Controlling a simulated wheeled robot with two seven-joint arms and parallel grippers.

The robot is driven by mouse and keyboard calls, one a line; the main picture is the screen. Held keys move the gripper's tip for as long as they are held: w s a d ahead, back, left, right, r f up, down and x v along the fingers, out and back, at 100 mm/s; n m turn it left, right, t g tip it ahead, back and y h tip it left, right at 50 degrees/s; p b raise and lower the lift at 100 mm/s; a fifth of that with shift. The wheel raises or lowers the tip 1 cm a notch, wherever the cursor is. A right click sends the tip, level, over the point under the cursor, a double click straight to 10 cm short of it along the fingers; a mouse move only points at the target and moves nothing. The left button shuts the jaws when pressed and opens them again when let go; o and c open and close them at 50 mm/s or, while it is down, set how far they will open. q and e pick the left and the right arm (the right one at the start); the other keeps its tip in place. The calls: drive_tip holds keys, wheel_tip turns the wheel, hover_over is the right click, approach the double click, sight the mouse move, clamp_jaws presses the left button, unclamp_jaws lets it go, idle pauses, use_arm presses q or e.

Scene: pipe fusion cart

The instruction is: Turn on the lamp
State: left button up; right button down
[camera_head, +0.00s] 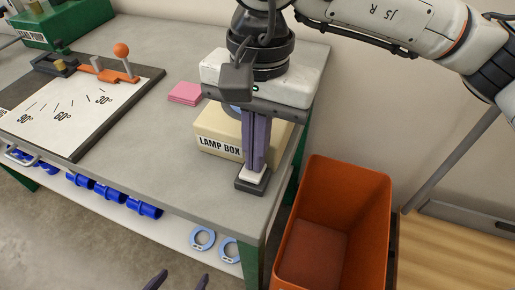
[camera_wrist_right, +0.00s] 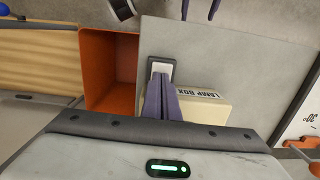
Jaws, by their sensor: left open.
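A cream box labelled LAMP BOX (camera_head: 220,146) sits at the near right corner of the grey table. In front of its right end is a small dark block with a white top (camera_head: 252,178), which looks like a switch; it also shows in the right wrist view (camera_wrist_right: 161,67). My right gripper (camera_head: 255,165) points down over this white top with its purple fingers together and nothing between them. I cannot tell whether the tips touch it. My left gripper (camera_head: 179,281) is open and empty at the bottom edge, away from the table. No lit lamp is visible.
An orange bin (camera_head: 333,225) stands on the floor right of the table. Pink notes (camera_head: 185,93) and an angle board (camera_head: 75,110) lie on the table. Blue pipes (camera_head: 112,193) and light blue rings (camera_head: 202,238) are on the lower shelf. The table's middle is clear.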

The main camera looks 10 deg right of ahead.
drive_tip(key=shift+s+a+f+g, duration=0.35)
drive_tip(key=shift+s+f, duration=0.25)
drive_tip(key=shift+s, duration=0.2)
wheel_tip(320, 180, up, 12)
drive_tip(key=w+d, duration=0.1)
drive_tip(key=w, duration=0.1)
drive_tip(key=shift+f+p, duration=0.25)
drive_tip(key=shift+p, duration=0.05)
